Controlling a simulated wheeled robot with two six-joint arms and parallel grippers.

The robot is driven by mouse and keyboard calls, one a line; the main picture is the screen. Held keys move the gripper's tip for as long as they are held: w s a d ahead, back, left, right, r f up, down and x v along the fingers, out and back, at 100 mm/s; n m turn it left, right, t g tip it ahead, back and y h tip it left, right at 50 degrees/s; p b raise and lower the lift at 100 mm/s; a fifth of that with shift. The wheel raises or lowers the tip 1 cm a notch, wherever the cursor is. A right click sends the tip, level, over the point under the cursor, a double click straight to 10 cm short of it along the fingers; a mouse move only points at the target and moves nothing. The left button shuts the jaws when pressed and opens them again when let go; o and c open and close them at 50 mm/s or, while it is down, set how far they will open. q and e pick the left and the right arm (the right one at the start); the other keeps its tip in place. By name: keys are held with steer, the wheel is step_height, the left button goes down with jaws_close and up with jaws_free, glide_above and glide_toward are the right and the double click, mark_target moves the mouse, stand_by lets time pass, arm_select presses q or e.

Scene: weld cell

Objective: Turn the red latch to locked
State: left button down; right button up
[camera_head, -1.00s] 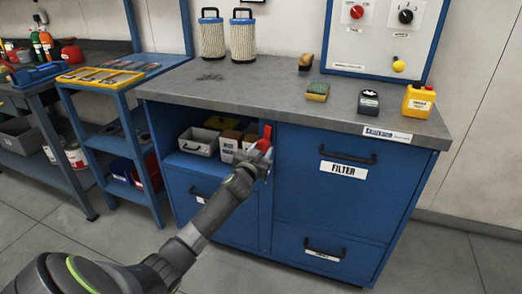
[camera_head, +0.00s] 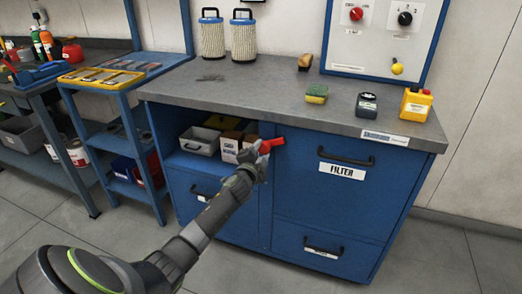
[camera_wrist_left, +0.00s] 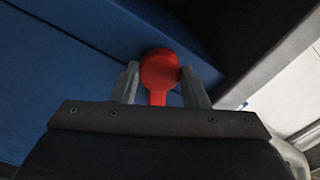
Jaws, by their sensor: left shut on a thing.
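The red latch (camera_head: 272,145) is on the front of the blue cabinet (camera_head: 300,190), between the open compartment and the FILTER drawer. Its visible red arm points right and slightly up. My left gripper (camera_head: 258,158) is at the latch, and its fingers partly hide it. In the left wrist view the latch (camera_wrist_left: 160,72) shows a round red head and a narrow red stem between the two fingertips (camera_wrist_left: 159,70), which are shut on it. My right gripper is not in view.
The open compartment left of the latch holds a grey bin (camera_head: 200,140) and small boxes (camera_head: 230,147). The FILTER drawer handle (camera_head: 346,157) sticks out to the right. The worktop (camera_head: 260,95) overhangs above. A blue shelf rack (camera_head: 120,140) stands left.

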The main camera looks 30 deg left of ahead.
arm_select(q)
steer(key=shift+m, duration=0.9)
steer(key=shift+m+p, duration=0.6)
steer(key=shift+m, duration=1.1)
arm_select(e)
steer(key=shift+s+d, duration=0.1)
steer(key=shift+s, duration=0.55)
arm_select(q)
steer(key=shift+f, duration=0.1)
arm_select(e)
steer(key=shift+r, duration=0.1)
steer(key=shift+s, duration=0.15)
arm_select(q)
steer(key=c, duration=0.8)
jaws_free()
steer(key=shift+c, duration=0.2)
